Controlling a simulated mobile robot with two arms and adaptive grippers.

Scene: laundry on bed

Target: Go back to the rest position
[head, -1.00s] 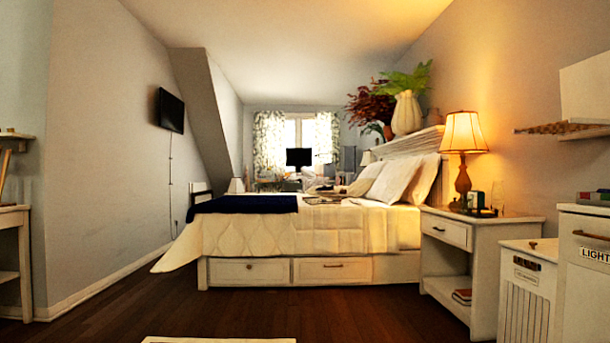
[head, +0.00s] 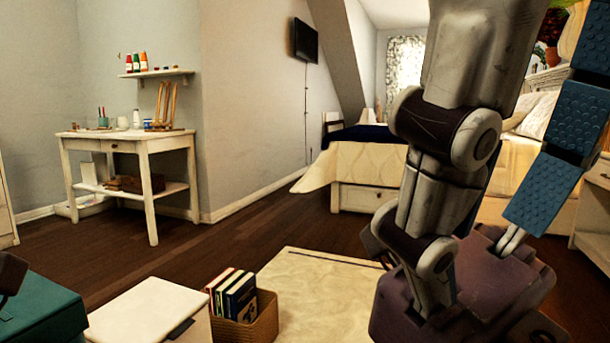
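Large grey arm links, apparently part of my own body, fill the right of the head view and hide part of the bed. No fingertips of my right gripper show. A small dark part is cut off at the left edge, and I cannot tell what it is. No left gripper can be made out. The task names no other object.
A white desk (head: 128,142) stands at the left wall under a shelf (head: 158,73). A white box (head: 150,312), a teal box (head: 45,308) and a basket of books (head: 246,318) are close in front, beside a pale rug (head: 310,295). The bed (head: 350,170) is behind. Dark floor (head: 150,262) is open between.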

